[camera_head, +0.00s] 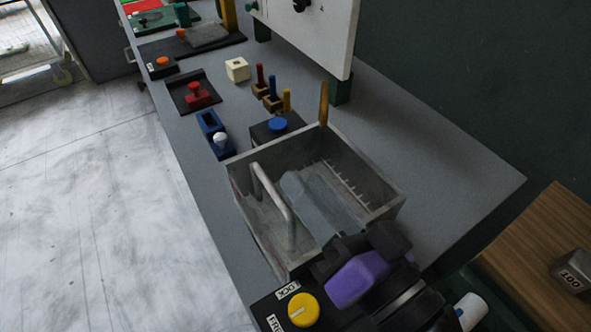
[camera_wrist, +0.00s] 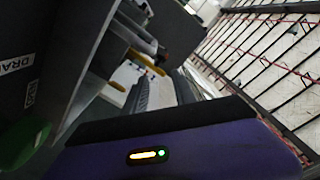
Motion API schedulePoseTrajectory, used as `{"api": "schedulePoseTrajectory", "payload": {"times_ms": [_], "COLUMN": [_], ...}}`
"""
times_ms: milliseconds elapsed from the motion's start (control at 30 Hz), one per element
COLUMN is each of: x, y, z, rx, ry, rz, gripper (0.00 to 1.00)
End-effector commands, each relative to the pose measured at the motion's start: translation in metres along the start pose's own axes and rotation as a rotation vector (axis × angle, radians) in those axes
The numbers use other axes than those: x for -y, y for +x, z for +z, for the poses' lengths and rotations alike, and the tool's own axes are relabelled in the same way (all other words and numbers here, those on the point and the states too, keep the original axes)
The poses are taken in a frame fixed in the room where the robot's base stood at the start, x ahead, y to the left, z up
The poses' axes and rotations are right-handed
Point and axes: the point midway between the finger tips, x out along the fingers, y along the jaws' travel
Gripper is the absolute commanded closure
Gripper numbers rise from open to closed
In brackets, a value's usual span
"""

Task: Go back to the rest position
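My gripper (camera_head: 372,250), with a purple and black body, is over the near right corner of an open grey metal box (camera_head: 385,208) in the head view. No held object is visible in either view.
Coloured pegs (camera_head: 272,88), a red-knobbed block (camera_head: 197,95) and a white panel (camera_head: 310,32) stand farther along the bench.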

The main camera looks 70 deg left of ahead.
Motion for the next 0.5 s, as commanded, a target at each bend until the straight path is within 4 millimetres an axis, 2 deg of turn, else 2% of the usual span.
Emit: {"api": "schedulePoseTrajectory", "payload": {"times_ms": [167, 500], "x": [0.0, 0.0], "y": [-0.017, -0.019], "z": [0.0, 0.0], "rx": [-0.001, 0.0], "ry": [0.0, 0.0], "rz": [0.0, 0.0], "gripper": [0.67, 0.67]}}
